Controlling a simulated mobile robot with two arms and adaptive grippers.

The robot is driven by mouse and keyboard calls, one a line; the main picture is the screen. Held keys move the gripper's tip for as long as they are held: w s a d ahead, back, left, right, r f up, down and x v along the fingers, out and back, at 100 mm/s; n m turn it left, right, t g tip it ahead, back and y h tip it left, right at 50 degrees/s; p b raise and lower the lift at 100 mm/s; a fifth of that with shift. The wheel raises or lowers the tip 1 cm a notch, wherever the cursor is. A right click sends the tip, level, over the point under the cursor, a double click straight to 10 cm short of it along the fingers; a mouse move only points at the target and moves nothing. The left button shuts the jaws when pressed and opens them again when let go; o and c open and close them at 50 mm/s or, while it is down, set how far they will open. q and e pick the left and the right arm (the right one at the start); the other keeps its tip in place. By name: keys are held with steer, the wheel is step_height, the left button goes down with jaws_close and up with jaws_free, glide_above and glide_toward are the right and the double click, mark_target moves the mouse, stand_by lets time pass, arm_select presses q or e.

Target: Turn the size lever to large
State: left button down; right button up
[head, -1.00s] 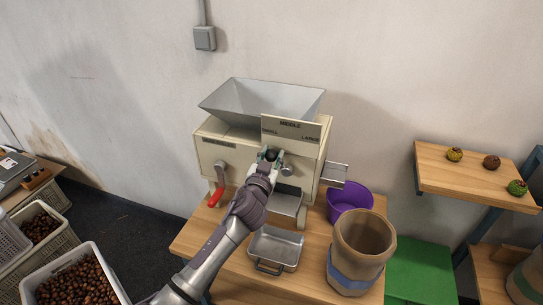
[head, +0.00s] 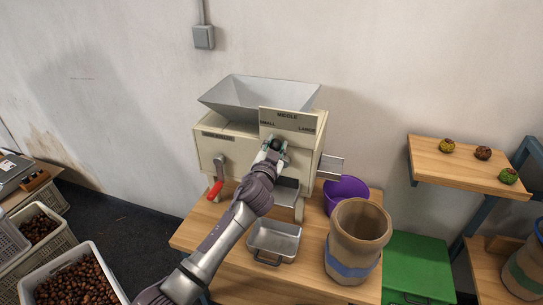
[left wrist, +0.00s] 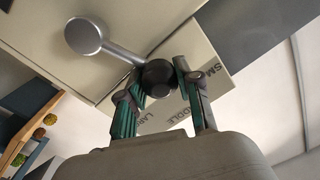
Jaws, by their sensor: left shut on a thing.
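The size lever's black knob (head: 276,143) stands in front of the machine's sign plate (head: 304,121), which reads SMALL at left, MIDDLE at top and LARGE at right. The knob is left of centre, between SMALL and MIDDLE. My left gripper (head: 275,147) is shut on the knob. In the left wrist view the fingers (left wrist: 158,88) flank the knob (left wrist: 158,76); the lever's silver rod (left wrist: 122,52) runs to a round metal pivot (left wrist: 84,36). The sign (left wrist: 185,105) shows upside down behind the fingers, partly hidden. My right gripper is not in view.
The cream machine has a hopper (head: 258,96) on top and a red-handled crank (head: 216,188) at left. A metal tray (head: 273,240), an open sack (head: 358,240) and a purple bucket (head: 344,188) stand around its front and right. Crates of chestnuts (head: 100,255) stand at lower left.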

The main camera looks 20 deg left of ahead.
mark_target(300, 146)
arm_select(q)
steer(key=shift+d+f+m, duration=0.2)
steer(key=shift+f+m, duration=0.1)
steer(key=shift+m, duration=0.2)
steer(key=shift+d+m, duration=0.3)
steer(key=shift+m, duration=0.1)
steer(key=d+m+b, duration=0.1)
steer(key=d+m, duration=0.1)
steer(key=m, duration=0.1)
steer(key=shift+d+m, duration=0.15)
steer(key=shift+m, duration=0.25)
steer(key=d+m, duration=0.1)
steer(key=d+m+b, duration=0.1)
steer(key=m, duration=0.1)
steer(key=shift+f, duration=0.25)
steer(key=shift+s+d+f+m+h+b, duration=0.1)
steer(key=shift+d+m+h+b, duration=0.15)
steer(key=shift+m, duration=0.5)
steer(key=shift+d+f+m+h+b, duration=0.1)
steer(key=shift+d+m, duration=0.25)
steer(key=shift+m, duration=0.4)
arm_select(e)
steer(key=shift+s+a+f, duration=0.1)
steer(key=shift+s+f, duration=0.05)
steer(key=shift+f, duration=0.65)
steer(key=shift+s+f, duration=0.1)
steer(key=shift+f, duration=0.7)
arm_select(q)
steer(key=shift+t, duration=0.3)
